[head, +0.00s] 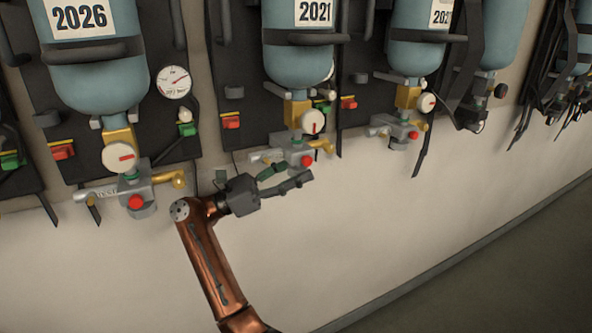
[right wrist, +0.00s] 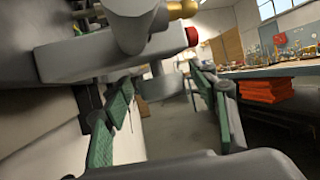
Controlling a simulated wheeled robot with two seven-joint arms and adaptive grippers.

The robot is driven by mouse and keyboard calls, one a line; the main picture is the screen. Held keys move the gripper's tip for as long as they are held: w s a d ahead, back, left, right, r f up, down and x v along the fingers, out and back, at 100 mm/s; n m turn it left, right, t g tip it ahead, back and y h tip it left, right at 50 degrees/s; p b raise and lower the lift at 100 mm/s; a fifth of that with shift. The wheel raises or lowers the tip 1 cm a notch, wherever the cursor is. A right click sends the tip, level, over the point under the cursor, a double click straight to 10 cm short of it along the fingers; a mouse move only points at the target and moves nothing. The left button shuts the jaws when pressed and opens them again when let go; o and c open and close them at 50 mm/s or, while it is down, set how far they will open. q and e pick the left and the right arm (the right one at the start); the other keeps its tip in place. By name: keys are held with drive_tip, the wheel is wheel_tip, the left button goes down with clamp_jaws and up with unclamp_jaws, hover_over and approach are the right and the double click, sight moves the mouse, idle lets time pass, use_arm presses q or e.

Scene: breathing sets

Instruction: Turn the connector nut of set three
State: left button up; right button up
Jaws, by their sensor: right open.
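Breathing sets hang on the wall in the head view. The 2021 set has a blue-grey cylinder (head: 297,66), a white gauge (head: 312,122) and a grey connector block (head: 296,153) with a red button (head: 306,161) and a brass end (head: 326,146). In the right wrist view the green-padded fingers (right wrist: 158,100) are spread below a grey block (right wrist: 105,55) with a red knob (right wrist: 192,37). I cannot tell whether they touch it. Which set is number three is not clear. My left gripper is not in view.
The 2026 set (head: 100,75) hangs to the left, its block (head: 137,190) close to my right wrist. Another set (head: 418,55) hangs to the right, with dark straps (head: 470,65) beyond. The wall below (head: 400,215) is bare. The right wrist view shows a bench (right wrist: 270,70) with orange items (right wrist: 265,90).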

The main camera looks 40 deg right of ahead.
drive_tip(key=shift+a, duration=0.1)
drive_tip(key=v, duration=0.7)
drive_tip(key=shift+w+f, duration=0.15)
drive_tip(key=shift+f, duration=0.05)
idle(0.5)
